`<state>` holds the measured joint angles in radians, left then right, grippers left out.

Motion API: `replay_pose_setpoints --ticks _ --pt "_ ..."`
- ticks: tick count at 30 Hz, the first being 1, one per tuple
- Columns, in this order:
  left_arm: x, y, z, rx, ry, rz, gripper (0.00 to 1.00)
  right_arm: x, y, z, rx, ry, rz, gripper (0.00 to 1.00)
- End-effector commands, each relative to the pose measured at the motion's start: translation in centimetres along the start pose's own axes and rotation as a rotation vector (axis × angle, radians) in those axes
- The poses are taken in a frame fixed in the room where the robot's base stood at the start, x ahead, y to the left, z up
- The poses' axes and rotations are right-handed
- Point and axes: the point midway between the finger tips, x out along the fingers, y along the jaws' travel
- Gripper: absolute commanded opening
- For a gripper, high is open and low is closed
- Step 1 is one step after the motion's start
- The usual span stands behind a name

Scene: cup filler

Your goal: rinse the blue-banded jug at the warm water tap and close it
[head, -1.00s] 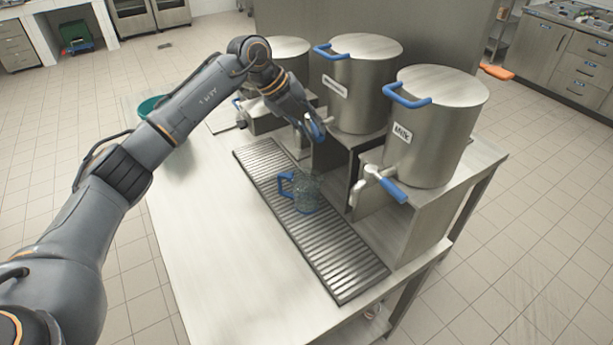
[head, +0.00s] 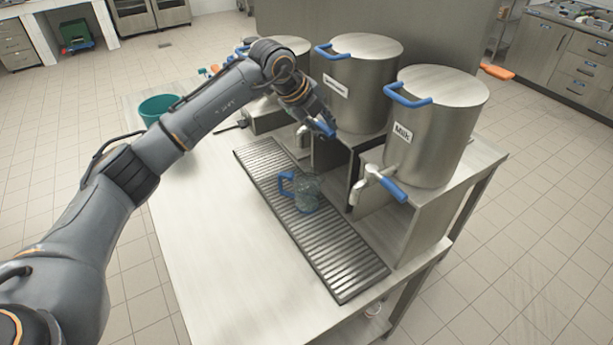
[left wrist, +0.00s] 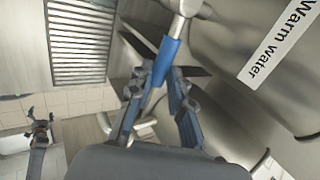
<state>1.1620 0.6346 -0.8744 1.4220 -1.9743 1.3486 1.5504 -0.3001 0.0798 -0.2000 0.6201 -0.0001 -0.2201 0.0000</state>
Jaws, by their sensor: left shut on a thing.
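A clear jug with a blue handle (head: 308,194) stands upright on the drip grate in the head view. Whether it holds water is too small to tell. The warm water tank (head: 352,100) stands behind it, in the middle of the row; its label reads "Warm water" in the left wrist view (left wrist: 276,50). My left gripper (head: 321,124) is at this tank's tap, above and behind the jug. In the left wrist view, my left gripper's fingers (left wrist: 161,72) are shut on the blue tap lever (left wrist: 169,50). My arm partly hides the tap in the head view.
The milk tank (head: 435,130) with its own blue tap lever (head: 394,190) stands to the right. Another tank (head: 285,48) is partly behind my arm. A green tub (head: 157,107) stands at the table's far left. The drip grate's front part (head: 345,272) and the left tabletop are clear.

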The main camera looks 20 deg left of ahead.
Motion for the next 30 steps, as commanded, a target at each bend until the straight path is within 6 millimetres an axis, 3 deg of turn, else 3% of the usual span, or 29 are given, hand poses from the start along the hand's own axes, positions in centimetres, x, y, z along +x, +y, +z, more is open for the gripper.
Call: replay_pose_setpoints --ticks 10,11,15,25,30 --pt "-0.1 -0.7 0.0 -0.036 -0.025 -0.013 0.00 0.2 0.0 0.0 0.000 0.000 0.000 0.97" --pt "-0.1 -0.7 0.0 -0.036 -0.025 -0.013 0.22 0.2 0.0 0.0 0.000 0.000 0.000 0.97" --pt "-0.1 -0.7 0.0 -0.035 -0.024 -0.012 0.46 0.2 0.0 0.0 0.000 0.000 0.000 0.97" --pt "-0.2 -0.5 0.0 -0.034 -0.023 -0.006 0.46 0.2 0.1 0.0 -0.001 0.000 0.001 0.97" --pt "-2.3 -0.5 -0.1 -0.032 -0.024 -0.007 0.46 0.2 0.1 0.0 0.000 0.000 0.001 0.97"
